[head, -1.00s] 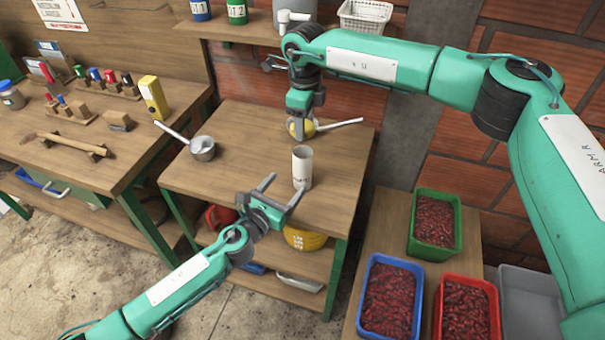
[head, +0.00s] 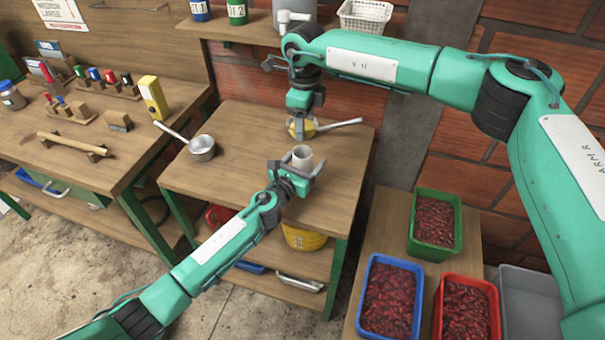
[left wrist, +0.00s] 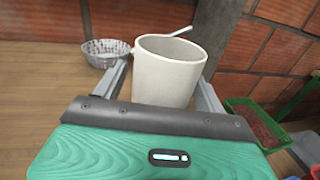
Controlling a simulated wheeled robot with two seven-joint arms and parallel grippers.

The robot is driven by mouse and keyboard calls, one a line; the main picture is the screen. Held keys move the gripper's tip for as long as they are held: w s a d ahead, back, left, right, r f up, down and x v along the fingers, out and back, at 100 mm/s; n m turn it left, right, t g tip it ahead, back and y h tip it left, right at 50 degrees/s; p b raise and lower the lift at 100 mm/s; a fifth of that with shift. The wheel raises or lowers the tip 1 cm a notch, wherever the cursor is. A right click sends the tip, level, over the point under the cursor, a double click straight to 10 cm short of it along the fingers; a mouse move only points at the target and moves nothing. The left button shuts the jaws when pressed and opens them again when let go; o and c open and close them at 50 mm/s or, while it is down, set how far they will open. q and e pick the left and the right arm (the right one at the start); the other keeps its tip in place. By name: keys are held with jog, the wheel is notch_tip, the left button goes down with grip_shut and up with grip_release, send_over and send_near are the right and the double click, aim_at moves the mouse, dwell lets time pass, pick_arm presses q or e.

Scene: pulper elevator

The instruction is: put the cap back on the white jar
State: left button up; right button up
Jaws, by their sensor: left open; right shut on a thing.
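The white jar (head: 302,156) stands upright and open-topped near the right side of the middle table. My left gripper (head: 294,167) is open, with its fingers on either side of the jar. The left wrist view shows the jar (left wrist: 168,72) between the two spread fingers (left wrist: 160,90); contact cannot be told. My right gripper (head: 302,125) is at the back of the table, behind the jar, shut on a small yellow thing (head: 295,128). It may be the cap; the fingers partly hide it.
A perforated bowl (left wrist: 105,52) with a long handle (head: 340,125) is at the table's back, below or behind my right gripper. Green (head: 435,253), blue (head: 366,336) and red crates (head: 495,318) stand at lower right. The table's front left is clear.

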pick_arm(q)
jog(key=c, duration=1.5)
jog(key=shift+o, duration=0.2)
pick_arm(e)
jog(key=shift+f, duration=2.45)
jog(key=shift+f, duration=0.1)
jog(key=shift+f, duration=0.8)
jog(key=shift+f, duration=0.55)
